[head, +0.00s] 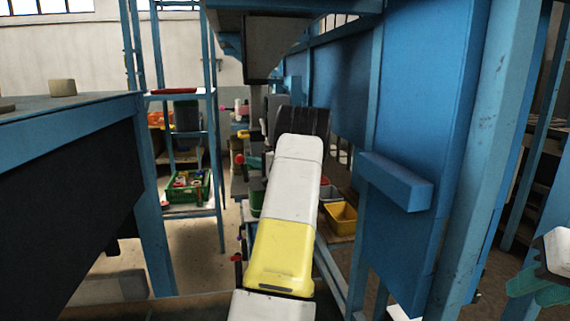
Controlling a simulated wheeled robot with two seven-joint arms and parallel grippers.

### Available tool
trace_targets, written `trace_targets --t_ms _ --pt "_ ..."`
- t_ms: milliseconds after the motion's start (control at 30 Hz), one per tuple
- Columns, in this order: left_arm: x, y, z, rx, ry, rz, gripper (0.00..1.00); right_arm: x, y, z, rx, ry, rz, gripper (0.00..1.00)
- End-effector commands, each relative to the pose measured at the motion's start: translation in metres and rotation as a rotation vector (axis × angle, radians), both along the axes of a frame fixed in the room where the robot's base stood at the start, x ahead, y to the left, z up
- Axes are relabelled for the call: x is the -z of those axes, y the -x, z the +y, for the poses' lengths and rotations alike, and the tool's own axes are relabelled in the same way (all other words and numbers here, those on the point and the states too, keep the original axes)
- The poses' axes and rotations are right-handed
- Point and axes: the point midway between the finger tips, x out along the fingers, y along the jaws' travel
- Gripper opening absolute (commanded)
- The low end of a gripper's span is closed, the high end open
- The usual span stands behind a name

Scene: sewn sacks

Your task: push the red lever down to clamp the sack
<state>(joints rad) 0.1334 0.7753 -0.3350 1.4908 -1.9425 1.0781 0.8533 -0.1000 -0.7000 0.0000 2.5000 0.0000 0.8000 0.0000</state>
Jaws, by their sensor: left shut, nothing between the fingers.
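My left arm, white with a yellow band, reaches up the middle of the head view to a dark wrist joint. My left gripper is largely hidden beyond that wrist; it is shut with nothing in it. A small red knob (237,258) on a dark rod shows just left of the yellow band. No sack can be made out clearly. My right gripper (536,290), with teal fingers, is partly cut off at the right edge, far from the knob; its opening is unclear.
A grey spout (270,45) hangs above my left wrist. A blue panel (425,120) with a projecting block (396,181) stands close on the right. A blue-edged table (70,112) is at left. Behind are a shelf with a green crate (188,187) and a yellow bin (341,218).

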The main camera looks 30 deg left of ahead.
Motion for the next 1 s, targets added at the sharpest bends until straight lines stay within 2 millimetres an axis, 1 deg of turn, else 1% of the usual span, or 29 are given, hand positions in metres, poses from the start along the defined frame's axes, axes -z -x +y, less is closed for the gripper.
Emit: trace_targets --t_ms 100,433,700,1000 --pt "-0.004 0.007 0.008 -0.002 0.085 -0.074 0.00 0.000 0.000 0.000 0.000 0.000 0.000 0.27" --pt "-0.005 0.024 0.028 -0.002 0.325 -0.276 0.00 0.000 0.000 0.000 0.000 0.000 0.000 0.27" --pt "0.001 0.037 0.043 -0.002 0.515 -0.436 0.00 0.000 0.000 0.000 0.000 0.000 0.000 0.27" --pt "0.010 0.046 0.054 -0.001 0.678 -0.572 0.00 0.000 0.000 0.000 0.000 0.000 0.000 0.27"
